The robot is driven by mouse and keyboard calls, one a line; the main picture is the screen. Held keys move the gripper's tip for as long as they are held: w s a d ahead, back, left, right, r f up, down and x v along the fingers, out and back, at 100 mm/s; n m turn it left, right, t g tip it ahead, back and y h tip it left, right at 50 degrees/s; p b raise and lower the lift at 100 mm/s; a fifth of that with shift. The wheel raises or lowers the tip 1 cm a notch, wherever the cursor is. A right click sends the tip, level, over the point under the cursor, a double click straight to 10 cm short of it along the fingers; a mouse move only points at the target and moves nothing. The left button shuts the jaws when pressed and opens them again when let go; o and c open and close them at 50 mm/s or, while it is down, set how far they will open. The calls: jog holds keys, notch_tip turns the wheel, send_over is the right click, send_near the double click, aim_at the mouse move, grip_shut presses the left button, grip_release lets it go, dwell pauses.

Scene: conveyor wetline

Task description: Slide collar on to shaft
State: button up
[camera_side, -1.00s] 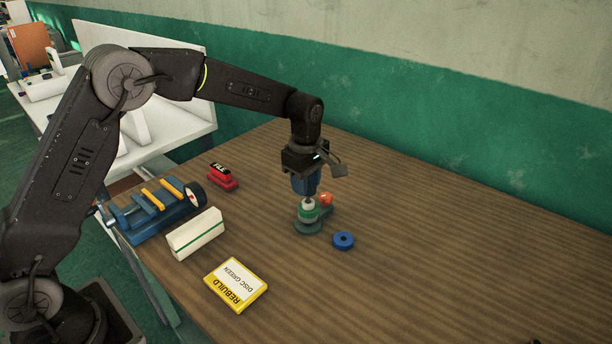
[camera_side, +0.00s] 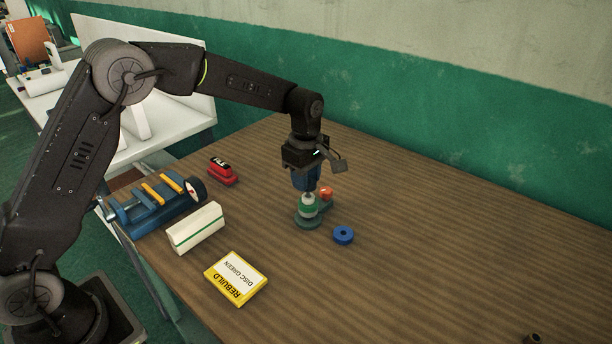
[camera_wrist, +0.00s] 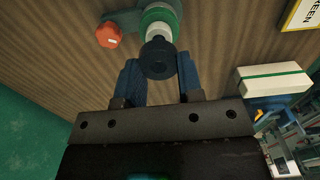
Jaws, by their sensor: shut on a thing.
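My gripper (camera_wrist: 158,75) has two blue fingers, which are shut on a dark grey collar (camera_wrist: 157,58) with a round hole, seen in the wrist view. In the side view my gripper (camera_side: 306,190) points down just above a small valve-like assembly. The assembly has a white part (camera_wrist: 157,31), a green ring (camera_wrist: 166,14) and a round dark green base (camera_side: 308,223). The collar lines up closely with the white part. The shaft is hidden or too small to make out, so I cannot tell whether the collar is around it.
An orange knob (camera_side: 326,193) stands close beside the assembly. A blue ring (camera_side: 343,235) lies to its right. A yellow "Rebuild disc green" card (camera_side: 237,279), a white green-striped block (camera_side: 196,229), a blue vise (camera_side: 155,208) and a red block (camera_side: 222,172) are leftward. The right tabletop is mostly clear.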

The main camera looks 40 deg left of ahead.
jog(key=shift+f, duration=1.3)
jog(key=o, duration=1)
jog(key=shift+r, duration=0.1)
notch_tip(320, 180, up, 14)
jog(key=shift+f, duration=0.15)
